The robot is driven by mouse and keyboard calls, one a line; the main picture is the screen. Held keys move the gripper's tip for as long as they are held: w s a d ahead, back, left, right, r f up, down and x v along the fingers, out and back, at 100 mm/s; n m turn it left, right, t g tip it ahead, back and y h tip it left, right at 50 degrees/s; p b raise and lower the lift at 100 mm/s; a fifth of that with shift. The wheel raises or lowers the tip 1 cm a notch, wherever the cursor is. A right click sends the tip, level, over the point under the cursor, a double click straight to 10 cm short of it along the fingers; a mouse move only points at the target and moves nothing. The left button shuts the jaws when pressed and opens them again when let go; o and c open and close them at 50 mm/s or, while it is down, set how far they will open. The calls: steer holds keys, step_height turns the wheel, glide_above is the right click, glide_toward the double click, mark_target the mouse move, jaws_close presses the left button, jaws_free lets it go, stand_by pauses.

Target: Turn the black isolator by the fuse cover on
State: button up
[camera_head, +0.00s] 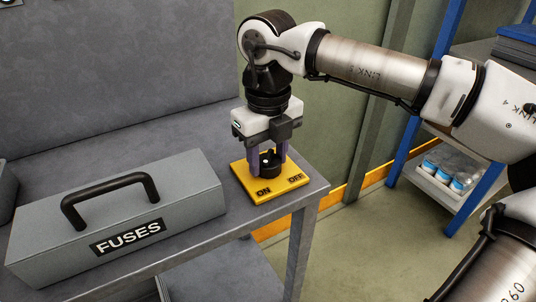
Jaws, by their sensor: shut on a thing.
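The black isolator (268,169) is a round knob on a yellow plate (247,190) marked ON at the left and OFF at the right. The plate lies near the right corner of the grey bench. My gripper (267,159) points straight down over the plate, with its purple fingers shut on the knob, one on each side. The fingers and gripper body partly hide the knob, and I cannot clearly tell which word it points to. The grey fuse cover (180,203), labelled FUSES with a black handle (110,198), lies on the bench left of the plate.
The grey bench (215,258) ends just right of the plate. A grey panel (120,60) rises behind the bench. A blue-framed shelf (425,110) with blue-lidded jars (445,174) stands at the right. Open floor (365,245) lies between bench and shelf.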

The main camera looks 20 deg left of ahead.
mark_target(268, 155)
steer(key=o, duration=1)
step_height(268, 155, up, 14)
steer(key=shift+p, duration=0.45)
steer(key=shift+f, duration=0.1)
